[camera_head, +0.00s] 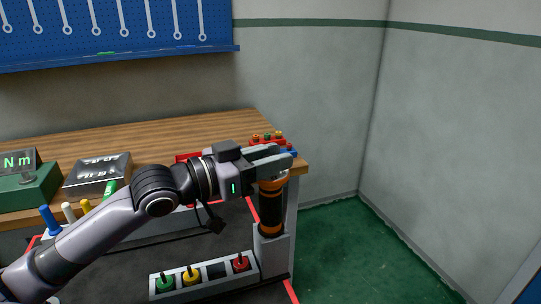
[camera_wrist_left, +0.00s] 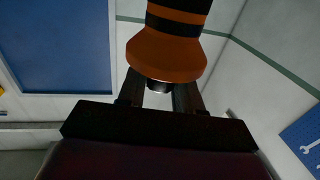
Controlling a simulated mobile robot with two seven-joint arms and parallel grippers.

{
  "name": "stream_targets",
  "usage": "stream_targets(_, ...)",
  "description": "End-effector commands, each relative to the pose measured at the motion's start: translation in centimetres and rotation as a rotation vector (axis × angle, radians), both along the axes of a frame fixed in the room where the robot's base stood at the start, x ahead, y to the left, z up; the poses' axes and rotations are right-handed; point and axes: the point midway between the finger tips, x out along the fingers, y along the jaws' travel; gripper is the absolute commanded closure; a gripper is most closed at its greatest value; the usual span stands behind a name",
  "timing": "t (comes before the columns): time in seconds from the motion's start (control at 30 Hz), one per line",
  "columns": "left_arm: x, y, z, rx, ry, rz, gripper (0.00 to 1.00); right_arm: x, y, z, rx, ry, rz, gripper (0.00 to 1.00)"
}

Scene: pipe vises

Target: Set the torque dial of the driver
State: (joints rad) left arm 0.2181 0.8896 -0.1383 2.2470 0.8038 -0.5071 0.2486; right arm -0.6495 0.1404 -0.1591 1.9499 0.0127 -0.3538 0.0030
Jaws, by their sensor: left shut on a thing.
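The driver (camera_head: 271,207), orange with black bands, stands upright with its lower end in a grey holder (camera_head: 271,250) at the right end of the bench. My left gripper (camera_head: 277,161) reaches in from the left and is shut on the top of the driver. The left wrist view shows the flared orange end of the driver (camera_wrist_left: 168,55) close ahead, with a short metallic part between the gripper fingers (camera_wrist_left: 160,92). The fingers hide the driver's top in the head view, and I cannot read any dial setting. My right gripper is not in view.
A green box with an "N m" display (camera_head: 18,161) and a metal plate (camera_head: 98,172) are at the left. A rack (camera_head: 205,285) of green, yellow and red knobs lies in front, with one empty slot. Small coloured pieces (camera_head: 267,137) sit behind the gripper. The bench's middle back is clear.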

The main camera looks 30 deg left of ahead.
Motion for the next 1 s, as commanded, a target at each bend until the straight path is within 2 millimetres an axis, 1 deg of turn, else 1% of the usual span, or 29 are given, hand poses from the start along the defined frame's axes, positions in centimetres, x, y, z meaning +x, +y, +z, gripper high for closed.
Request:
stream_targets(0.17, 0.0, 0.0, 0.0, 0.000, 0.000, 0.001, 0.96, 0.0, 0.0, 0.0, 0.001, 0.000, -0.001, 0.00)
stream_targets(0.2, 0.0, 0.0, 0.0, 0.000, 0.000, 0.001, 0.53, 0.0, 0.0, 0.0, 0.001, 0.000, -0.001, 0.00)
stream_targets(0.23, 0.0, 0.0, 0.0, 0.000, 0.000, 0.001, 0.46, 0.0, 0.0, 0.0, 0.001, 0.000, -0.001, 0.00)
stream_targets(0.53, 0.0, 0.0, 0.0, 0.000, 0.000, 0.001, 0.46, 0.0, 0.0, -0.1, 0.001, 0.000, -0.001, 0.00)
stream_targets(0.67, -0.4, 0.3, -0.1, 0.000, 0.000, 0.002, 0.46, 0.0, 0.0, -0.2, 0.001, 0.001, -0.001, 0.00)
stream_targets(1.0, -3.2, 2.0, -0.3, 0.002, 0.003, 0.003, 0.46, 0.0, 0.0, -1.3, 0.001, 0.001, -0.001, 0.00)
